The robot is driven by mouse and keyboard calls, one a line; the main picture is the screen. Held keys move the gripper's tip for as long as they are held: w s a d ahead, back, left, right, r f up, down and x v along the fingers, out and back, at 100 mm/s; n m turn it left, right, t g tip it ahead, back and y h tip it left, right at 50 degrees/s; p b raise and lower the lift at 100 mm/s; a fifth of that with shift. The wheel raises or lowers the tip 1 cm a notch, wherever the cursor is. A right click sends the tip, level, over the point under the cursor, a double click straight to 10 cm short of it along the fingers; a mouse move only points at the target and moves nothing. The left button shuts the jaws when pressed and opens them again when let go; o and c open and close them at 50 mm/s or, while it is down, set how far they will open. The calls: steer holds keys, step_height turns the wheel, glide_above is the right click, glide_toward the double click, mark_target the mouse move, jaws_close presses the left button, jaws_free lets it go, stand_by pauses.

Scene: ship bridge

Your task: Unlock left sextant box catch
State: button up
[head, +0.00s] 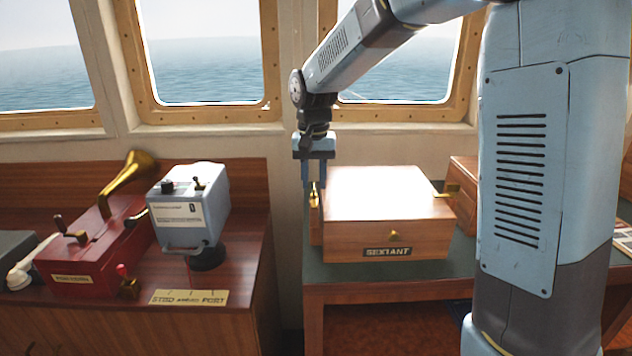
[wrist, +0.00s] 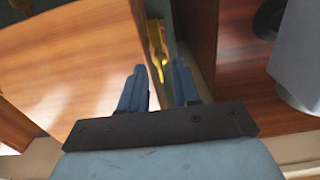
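The wooden sextant box (head: 375,218) sits closed on the dark green desk top, with a SEXTANT plate (head: 387,252) on its front. Its left brass catch (head: 314,196) is on the left side; in the wrist view the catch (wrist: 157,48) lies ahead of the gap between my fingertips. The right brass catch (head: 447,190) sticks out from the right side. My gripper (head: 318,180) points down at the box's left side; in the wrist view its two blue fingers (wrist: 159,72) are apart. I cannot tell whether either finger touches the catch.
A grey control box (head: 190,205) and a red box (head: 92,250) with a brass horn (head: 130,175) stand on the wooden console at left. A narrow gap separates console and desk. Another wooden box (head: 463,178) stands behind at right. Windows line the back wall.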

mark_target(314, 185)
step_height(314, 185, up, 13)
stand_by(0.4)
steer(key=shift+f, duration=0.1)
